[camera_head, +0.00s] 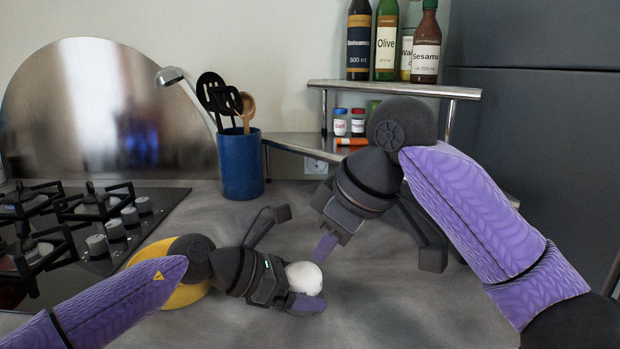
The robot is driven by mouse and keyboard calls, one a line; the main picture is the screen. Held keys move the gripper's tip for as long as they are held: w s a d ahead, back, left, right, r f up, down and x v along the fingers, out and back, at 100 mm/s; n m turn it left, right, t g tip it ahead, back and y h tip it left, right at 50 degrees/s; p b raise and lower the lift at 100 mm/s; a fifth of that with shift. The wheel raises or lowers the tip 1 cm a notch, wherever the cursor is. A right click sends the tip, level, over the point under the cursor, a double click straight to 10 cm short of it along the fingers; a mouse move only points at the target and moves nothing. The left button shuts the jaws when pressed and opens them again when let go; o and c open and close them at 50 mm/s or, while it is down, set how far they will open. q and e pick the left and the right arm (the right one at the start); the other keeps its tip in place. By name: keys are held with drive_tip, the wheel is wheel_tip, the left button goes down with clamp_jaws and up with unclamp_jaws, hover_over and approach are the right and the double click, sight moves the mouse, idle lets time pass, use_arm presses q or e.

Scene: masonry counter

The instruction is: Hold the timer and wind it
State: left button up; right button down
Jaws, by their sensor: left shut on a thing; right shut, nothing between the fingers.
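The timer (303,276) is a small white rounded thing low in the middle of the head view. My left gripper (304,296) is shut on it and holds it over the counter; one purple finger shows along its lower edge, and the fingers hide part of it. My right gripper (325,247) is shut and empty, pointing down just above and slightly right of the timer. Its fingertips look very near the timer's top, but I cannot tell whether they touch. I see no markings on the timer.
A gas hob (110,222) lies at the left. A yellow round thing (185,294) is partly hidden behind my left arm. A blue utensil pot (240,165) stands at the back, beside a shelf (395,88) with bottles and spice jars. The grey counter (400,310) is clear at front right.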

sight(318, 288)
drive_tip(key=w+f, duration=0.1)
drive_tip(key=f, duration=0.1)
drive_tip(key=w+d+f, duration=0.1)
drive_tip(key=f, duration=0.1)
drive_tip(key=w+d+f, duration=0.1)
drive_tip(key=f, duration=0.1)
idle(0.5)
drive_tip(key=shift+w+a, duration=0.1)
drive_tip(key=shift+a, duration=0.4)
idle(0.6)
drive_tip(key=shift+s+a, duration=0.3)
drive_tip(key=shift+s, duration=0.5)
drive_tip(key=shift+s, duration=0.1)
